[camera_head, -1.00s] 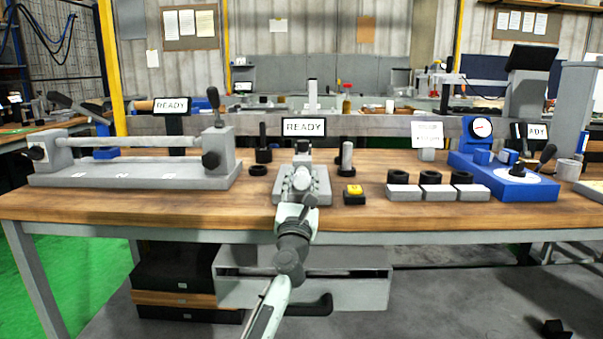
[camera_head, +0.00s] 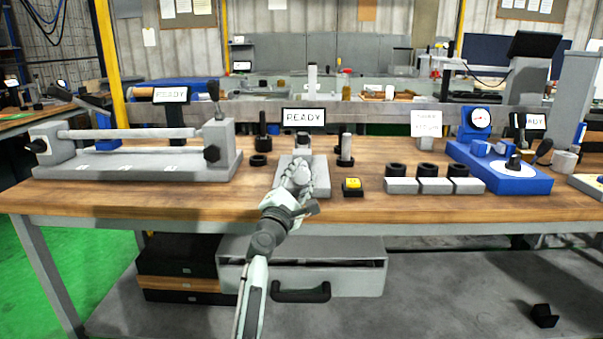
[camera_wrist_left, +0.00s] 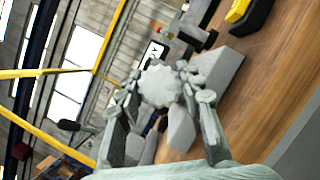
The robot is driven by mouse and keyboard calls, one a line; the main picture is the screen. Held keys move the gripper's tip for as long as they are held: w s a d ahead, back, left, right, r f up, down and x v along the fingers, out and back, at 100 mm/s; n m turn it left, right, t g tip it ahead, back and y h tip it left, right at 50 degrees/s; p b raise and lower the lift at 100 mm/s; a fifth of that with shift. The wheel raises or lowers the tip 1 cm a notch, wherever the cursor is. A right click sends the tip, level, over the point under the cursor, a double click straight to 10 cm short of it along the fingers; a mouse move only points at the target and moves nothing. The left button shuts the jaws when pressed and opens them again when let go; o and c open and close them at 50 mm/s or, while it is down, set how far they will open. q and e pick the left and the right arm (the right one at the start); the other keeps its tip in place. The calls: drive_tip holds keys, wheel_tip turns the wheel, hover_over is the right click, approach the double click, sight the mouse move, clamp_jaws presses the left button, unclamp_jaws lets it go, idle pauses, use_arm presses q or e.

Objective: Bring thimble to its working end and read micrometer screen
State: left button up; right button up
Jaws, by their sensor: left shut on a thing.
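The bench micrometer (camera_head: 318,178) has a grey base at the middle of the bench, with its spindle line pointing toward me. Its small screen (camera_head: 303,117) stands behind it and reads READY. The screen shows edge-on and unreadable in the left wrist view (camera_wrist_left: 153,52). My left gripper (camera_head: 297,178) reaches in from below and covers the micrometer's near end. In the left wrist view the thimble (camera_wrist_left: 160,86), a round ridged grey knob, sits between my left fingers, which are shut on it. The measuring gap is largely hidden. My right gripper is out of view.
A yellow button on a black box (camera_head: 352,187) stands just right of the micrometer. Grey blocks with black rings (camera_head: 436,186) and a blue dial gauge stand (camera_head: 505,175) lie farther right. A long grey fixture (camera_head: 130,165) fills the left. Bare wood lies along the front edge.

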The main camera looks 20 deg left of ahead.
use_arm(q)
drive_tip(key=m+g+h, duration=0.1)
drive_tip(key=m, duration=0.2)
drive_tip(key=shift+r, duration=0.1)
drive_tip(key=shift+m+g, duration=0.4)
drive_tip(key=shift+m, duration=0.7)
drive_tip(key=m+g, duration=0.2)
drive_tip(key=m, duration=0.4)
drive_tip(key=m+g+y, duration=0.1)
drive_tip(key=m, duration=0.1)
drive_tip(key=m+g+y, duration=0.1)
drive_tip(key=m, duration=0.1)
drive_tip(key=shift+f+m, duration=0.2)
drive_tip(key=shift+m, duration=0.2)
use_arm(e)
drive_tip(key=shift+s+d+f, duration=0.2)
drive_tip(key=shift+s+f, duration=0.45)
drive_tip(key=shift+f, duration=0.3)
use_arm(q)
drive_tip(key=o, duration=1.2)
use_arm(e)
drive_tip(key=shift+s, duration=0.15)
